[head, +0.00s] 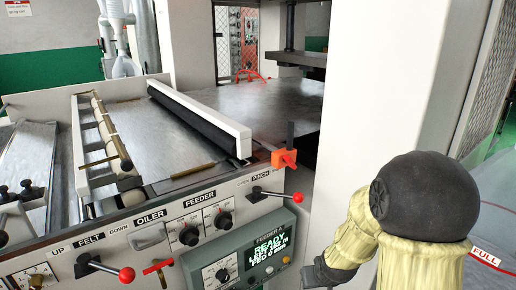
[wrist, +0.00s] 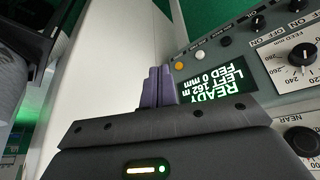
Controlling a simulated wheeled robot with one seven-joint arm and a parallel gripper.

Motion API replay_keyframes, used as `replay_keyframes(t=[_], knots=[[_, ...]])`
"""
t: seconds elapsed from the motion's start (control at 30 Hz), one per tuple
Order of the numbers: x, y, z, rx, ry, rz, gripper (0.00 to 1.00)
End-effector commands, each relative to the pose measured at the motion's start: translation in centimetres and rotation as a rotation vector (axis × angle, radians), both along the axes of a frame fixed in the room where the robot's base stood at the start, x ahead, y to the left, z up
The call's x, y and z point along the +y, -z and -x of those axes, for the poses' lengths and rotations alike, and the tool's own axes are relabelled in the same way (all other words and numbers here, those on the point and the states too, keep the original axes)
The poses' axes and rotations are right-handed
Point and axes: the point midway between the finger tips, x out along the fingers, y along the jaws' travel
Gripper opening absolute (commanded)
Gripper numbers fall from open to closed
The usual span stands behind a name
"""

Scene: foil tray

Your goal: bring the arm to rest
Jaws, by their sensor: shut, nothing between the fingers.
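My gripper (wrist: 158,86) shows in the wrist view with its two purple fingers together and nothing between them. Its fingertips appear in front of a pale upright panel, beside the feeder's control box. In the head view my arm, with yellowish sleeves and a dark round joint, is folded at the lower right. The gripper's fingers cannot be made out there. The feeder display (head: 268,256) reads READY, and it also shows upside down in the wrist view (wrist: 215,88), with 162 m left and 0 mm fed.
The feeder machine (head: 150,235) fills the left, with red-knobbed levers, dials and a roller (head: 205,122). An orange clamp (head: 285,158) sits at its corner. A white column (head: 370,110) stands close to my arm. A red FULL label (head: 485,257) is at the right edge.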

Motion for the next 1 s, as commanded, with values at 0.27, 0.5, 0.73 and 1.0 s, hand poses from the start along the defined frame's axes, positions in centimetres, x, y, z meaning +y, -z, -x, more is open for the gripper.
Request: replay_keyframes(t=[0.27, 0.5, 0.73, 1.0], knots=[[0.5, -3.9, 7.5, 0.138, 0.065, -0.007, 0.0], [0.9, -5.5, 12.2, 0.223, 0.102, -0.024, 0.0], [0.9, -9.0, 12.6, 0.235, 0.106, -0.026, 0.0], [0.9, -14.2, 12.6, 0.234, 0.106, -0.026, 0.0]])
